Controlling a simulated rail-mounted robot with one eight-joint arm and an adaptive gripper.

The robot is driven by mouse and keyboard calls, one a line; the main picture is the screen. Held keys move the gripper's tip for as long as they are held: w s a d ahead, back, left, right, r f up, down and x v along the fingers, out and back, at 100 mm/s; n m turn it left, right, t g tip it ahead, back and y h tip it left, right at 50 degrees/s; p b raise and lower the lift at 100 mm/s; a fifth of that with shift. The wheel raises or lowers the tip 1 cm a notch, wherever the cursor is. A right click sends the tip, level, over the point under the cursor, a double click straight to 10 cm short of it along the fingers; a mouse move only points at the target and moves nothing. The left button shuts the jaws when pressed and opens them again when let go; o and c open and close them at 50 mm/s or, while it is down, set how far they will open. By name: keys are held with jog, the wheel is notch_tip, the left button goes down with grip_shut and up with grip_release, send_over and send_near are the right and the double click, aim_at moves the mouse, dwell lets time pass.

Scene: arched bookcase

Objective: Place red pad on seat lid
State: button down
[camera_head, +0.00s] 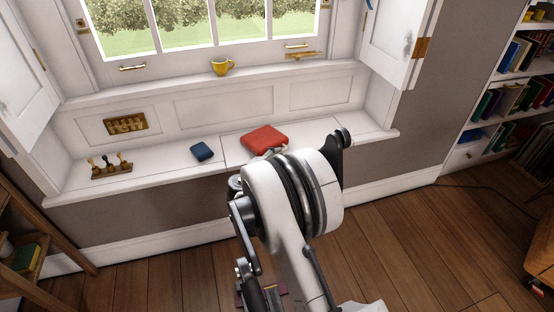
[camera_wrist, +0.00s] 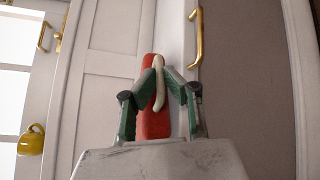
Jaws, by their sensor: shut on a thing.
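The red pad (camera_head: 265,138) is at the right half of the white window seat, over the seat lid (camera_head: 340,131), right of the seam. I cannot tell whether it rests on the lid or hangs just above it. In the wrist view the red pad (camera_wrist: 152,122) shows behind the fingers. My gripper (camera_wrist: 159,68) is shut on a cream strap-like piece (camera_wrist: 158,92) that lies against the pad and seems to belong to it. In the head view my arm hides the gripper and part of the lid's front.
A small blue pad (camera_head: 202,151) lies left of the seam. A stand with knobbed pieces (camera_head: 110,168) is further left. A yellow mug (camera_head: 221,66) stands on the sill above. A brass handle (camera_wrist: 197,38) is near the seat's front edge. The seat's right end is clear.

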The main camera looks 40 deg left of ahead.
jog(key=shift+f, duration=0.45)
jog(key=c, duration=1.8)
grip_release()
jog(key=shift+c, duration=0.2)
jog(key=p+v, duration=0.3)
jog(key=v, duration=0.9)
jog(key=shift+p, duration=0.4)
jog(key=shift+r, duration=0.1)
